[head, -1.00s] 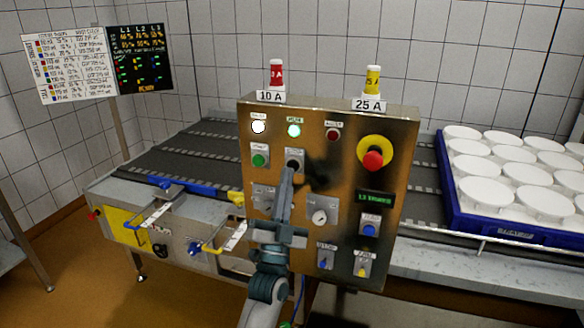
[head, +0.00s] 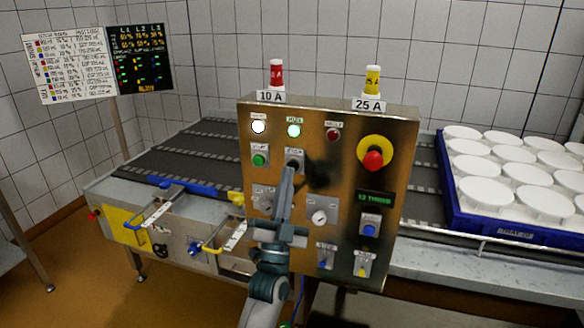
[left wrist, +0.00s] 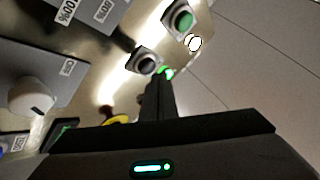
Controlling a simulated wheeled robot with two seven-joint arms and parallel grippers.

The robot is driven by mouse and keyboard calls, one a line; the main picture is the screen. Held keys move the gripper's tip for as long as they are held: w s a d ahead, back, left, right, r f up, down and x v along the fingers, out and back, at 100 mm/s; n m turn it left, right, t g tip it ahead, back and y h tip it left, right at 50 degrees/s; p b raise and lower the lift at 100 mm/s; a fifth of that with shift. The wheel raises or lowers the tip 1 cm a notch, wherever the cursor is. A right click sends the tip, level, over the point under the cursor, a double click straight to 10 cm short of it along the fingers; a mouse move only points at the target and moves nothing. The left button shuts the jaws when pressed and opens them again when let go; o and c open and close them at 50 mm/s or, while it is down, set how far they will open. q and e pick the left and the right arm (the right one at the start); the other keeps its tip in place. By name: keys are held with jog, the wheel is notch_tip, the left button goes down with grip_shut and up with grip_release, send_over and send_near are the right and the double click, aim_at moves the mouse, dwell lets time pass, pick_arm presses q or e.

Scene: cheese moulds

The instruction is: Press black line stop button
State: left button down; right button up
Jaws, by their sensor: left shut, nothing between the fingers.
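The black button (head: 294,156) sits on the upper left of the steel control panel, right of a green button (head: 260,160). My left gripper (head: 288,174) is shut and empty, its fingertips at the lower edge of the black button in the head view. In the left wrist view the black button (left wrist: 145,62) shows just left of my left gripper's tips (left wrist: 161,78). I cannot tell whether they touch it. The green lamp (head: 294,131) above it is lit. My right gripper is not in view.
A red emergency knob (head: 373,160) on a yellow collar, a white dial (head: 320,217) and a blue button (head: 369,230) share the panel. A conveyor (head: 180,157) runs behind it. A blue tray (head: 470,226) of white moulds stands at right.

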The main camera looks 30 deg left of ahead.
pick_arm(q)
jog(key=shift+w+a, duration=0.2)
jog(key=shift+w, duration=0.6)
dwell(0.9)
jog(key=shift+s, duration=0.25)
jog(key=shift+s+d+p, duration=0.2)
jog(key=shift+s+p, duration=0.1)
jog(key=shift+s, duration=0.35)
jog(key=shift+s+d+p, duration=0.2)
jog(key=shift+s+p, duration=0.1)
jog(key=shift+s, duration=0.5)
jog(key=shift+s+d+p, duration=0.2)
jog(key=shift+s+p, duration=0.05)
jog(key=shift+s, duration=0.6)
jog(key=shift+s+d+p, duration=0.2)
jog(key=shift+s+p, duration=0.1)
jog(key=shift+s, duration=0.5)
